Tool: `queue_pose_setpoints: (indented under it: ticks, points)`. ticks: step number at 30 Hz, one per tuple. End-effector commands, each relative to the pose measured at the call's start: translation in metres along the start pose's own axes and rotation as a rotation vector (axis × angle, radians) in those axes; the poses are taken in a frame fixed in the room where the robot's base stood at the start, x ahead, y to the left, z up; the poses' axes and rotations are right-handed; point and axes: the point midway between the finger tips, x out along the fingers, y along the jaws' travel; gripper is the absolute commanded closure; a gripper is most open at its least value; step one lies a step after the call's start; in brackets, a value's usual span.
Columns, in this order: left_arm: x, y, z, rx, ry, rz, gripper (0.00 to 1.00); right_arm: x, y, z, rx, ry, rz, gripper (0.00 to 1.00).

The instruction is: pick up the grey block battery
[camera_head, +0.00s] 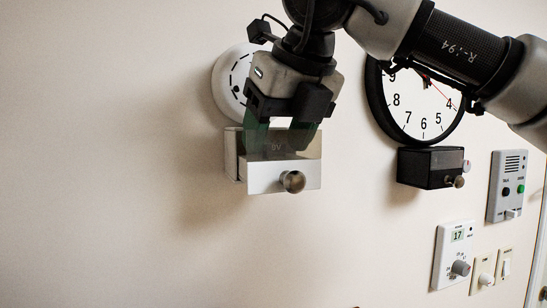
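A grey block battery (279,146), marked 9V, sits in the pulled-out drawer of a small white wall box (233,155). The drawer front (265,180) is pale and has a round metal knob. My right gripper (280,137) points down into the drawer from above. Its dark greenish fingers stand apart, one at each side of the battery. I cannot tell whether they touch it. The fingers and the drawer front hide part of the battery. My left gripper is not in view.
A round white detector (226,84) is on the wall behind my gripper. A black wall clock (409,112), a small black drawer box (416,167), an intercom (507,180), a thermostat (449,250) and switches (504,267) are to the right. The wall at left is bare.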

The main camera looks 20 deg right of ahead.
Motion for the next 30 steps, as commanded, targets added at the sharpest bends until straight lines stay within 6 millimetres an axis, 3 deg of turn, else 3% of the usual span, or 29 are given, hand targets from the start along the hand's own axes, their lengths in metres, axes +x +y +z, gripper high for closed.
queue_pose_setpoints:
  ticks: [1,10,23,30]
  points:
    - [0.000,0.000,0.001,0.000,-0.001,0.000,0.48,0.000,0.000,0.000,0.000,0.000,0.000,0.47]
    - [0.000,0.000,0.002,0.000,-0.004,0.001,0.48,-0.001,0.000,0.000,-0.001,0.000,0.000,0.93]
    - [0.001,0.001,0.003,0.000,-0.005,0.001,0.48,-0.003,0.000,0.002,-0.001,-0.001,-0.001,0.93]
    - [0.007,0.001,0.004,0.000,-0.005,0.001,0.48,-0.017,0.001,0.011,0.000,-0.001,0.001,0.94]
